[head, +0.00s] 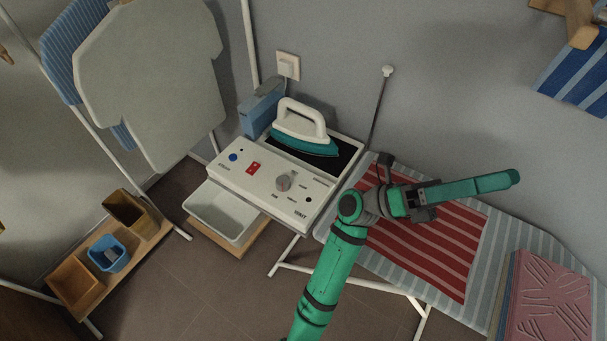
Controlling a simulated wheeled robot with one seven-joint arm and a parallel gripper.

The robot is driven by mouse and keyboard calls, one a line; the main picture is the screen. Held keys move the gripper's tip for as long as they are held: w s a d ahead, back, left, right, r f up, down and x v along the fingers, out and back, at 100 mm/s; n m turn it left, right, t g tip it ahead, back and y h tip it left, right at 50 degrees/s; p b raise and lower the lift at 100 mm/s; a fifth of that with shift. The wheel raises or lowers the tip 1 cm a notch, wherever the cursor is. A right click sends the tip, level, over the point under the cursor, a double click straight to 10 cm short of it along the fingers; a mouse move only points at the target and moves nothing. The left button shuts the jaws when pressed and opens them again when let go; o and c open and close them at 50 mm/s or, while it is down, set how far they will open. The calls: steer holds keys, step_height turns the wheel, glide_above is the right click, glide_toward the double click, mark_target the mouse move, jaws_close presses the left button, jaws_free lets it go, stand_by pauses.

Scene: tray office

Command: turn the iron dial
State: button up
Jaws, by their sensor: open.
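The iron dial is a round grey knob (284,182) on the sloping front of a white control panel (265,185). It sits right of a red switch (253,168) and a blue button (233,157). A white and teal iron (303,132) stands on the dark plate behind the panel. My gripper (470,188) is to the right of the dial, above the striped ironing board, and points right, away from the panel. It is open and appears empty. Its second finger is hard to make out. The dial is fully in sight and nothing touches it.
A white tray (222,212) stands below the panel's left side. The ironing board carries a red striped cloth (452,262) and a pink folded stack (550,305). A grey shirt (150,80) hangs at left. A blue box (262,106) stands beside the iron. Brown floor shows at lower left.

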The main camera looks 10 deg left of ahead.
step_height(320, 180, down, 2)
steer(key=w+d+m+g+y, duration=0.2)
steer(key=m+y, duration=0.2)
steer(key=y, duration=0.1)
steer(key=t+y, duration=0.5)
steer(key=y, duration=1.7)
glide_toward(282, 181)
steer(key=shift+n, duration=0.3)
step_height(282, 181, down, 8)
steer(key=shift+a+f, duration=0.1)
steer(key=shift+f, duration=0.1)
steer(key=c, duration=1)
